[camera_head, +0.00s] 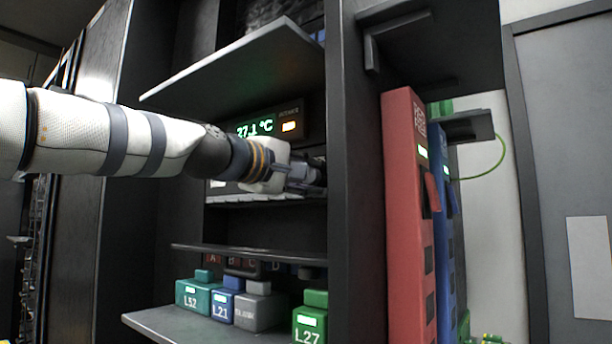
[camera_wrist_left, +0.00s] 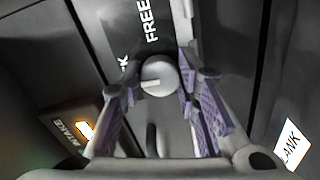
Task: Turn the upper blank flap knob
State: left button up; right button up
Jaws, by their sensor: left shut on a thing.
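In the head view my left gripper (camera_head: 308,174) reaches into the rack bay below the temperature display, and the knob is hidden there. My right gripper is in neither view.
A raised panel (camera_head: 240,68) juts out above my arm. A lower shelf (camera_head: 160,320) holds labelled blocks, including L52 (camera_head: 193,295) and L27 (camera_head: 310,325). Tall red (camera_head: 402,220) and blue (camera_head: 447,230) units stand at right.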

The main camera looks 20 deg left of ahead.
pick_arm(q)
jog(key=shift+n, duration=0.3)
jog(key=o, duration=1.2)
jog(key=shift+d, duration=0.15)
